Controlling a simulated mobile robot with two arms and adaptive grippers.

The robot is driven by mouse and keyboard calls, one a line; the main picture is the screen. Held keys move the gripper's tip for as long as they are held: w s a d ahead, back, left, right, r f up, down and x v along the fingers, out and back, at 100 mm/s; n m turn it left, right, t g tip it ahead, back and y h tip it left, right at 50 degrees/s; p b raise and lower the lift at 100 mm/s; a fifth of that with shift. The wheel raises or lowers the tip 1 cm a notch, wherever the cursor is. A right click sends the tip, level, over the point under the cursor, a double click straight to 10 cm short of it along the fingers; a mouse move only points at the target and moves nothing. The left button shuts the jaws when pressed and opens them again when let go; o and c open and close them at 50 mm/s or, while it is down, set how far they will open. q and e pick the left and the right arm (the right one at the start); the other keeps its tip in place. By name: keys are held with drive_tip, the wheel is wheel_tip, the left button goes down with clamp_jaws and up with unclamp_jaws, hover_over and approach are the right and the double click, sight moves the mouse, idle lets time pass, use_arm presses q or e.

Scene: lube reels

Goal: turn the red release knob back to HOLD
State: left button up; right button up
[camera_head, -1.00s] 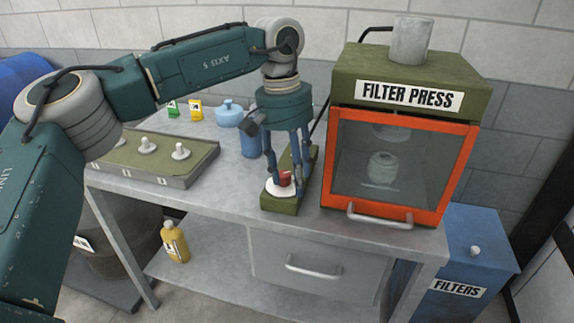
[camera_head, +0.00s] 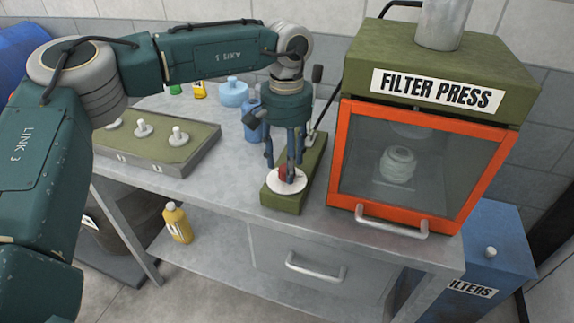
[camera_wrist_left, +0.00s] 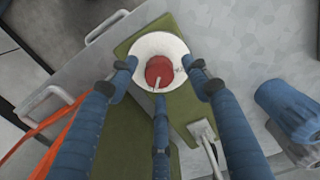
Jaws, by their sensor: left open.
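The red knob (camera_head: 284,174) sits on a round white dial (camera_head: 298,186) at the near end of a green base on the bench. In the left wrist view the knob (camera_wrist_left: 159,70) has a pale pointer mark aimed toward the lower left. The dial (camera_wrist_left: 160,42) carries small lettering, too small to read. My left gripper (camera_head: 285,168) points down over the knob with its three blue fingers open. In the left wrist view the fingertips (camera_wrist_left: 162,75) are spread around the knob, apart from it. My right gripper is not in view.
The filter press (camera_head: 420,160) with its orange-framed door stands close to the right of the green base (camera_head: 290,204). A lever (camera_wrist_left: 203,135) rises from the base. A green tray with pegs (camera_head: 160,150) lies to the left. Blue containers (camera_head: 233,93) stand behind.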

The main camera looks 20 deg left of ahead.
use_arm(q)
drive_tip(key=shift+f, duration=0.95)
drive_tip(key=c, duration=1.2)
drive_tip(key=shift+o, duration=0.2)
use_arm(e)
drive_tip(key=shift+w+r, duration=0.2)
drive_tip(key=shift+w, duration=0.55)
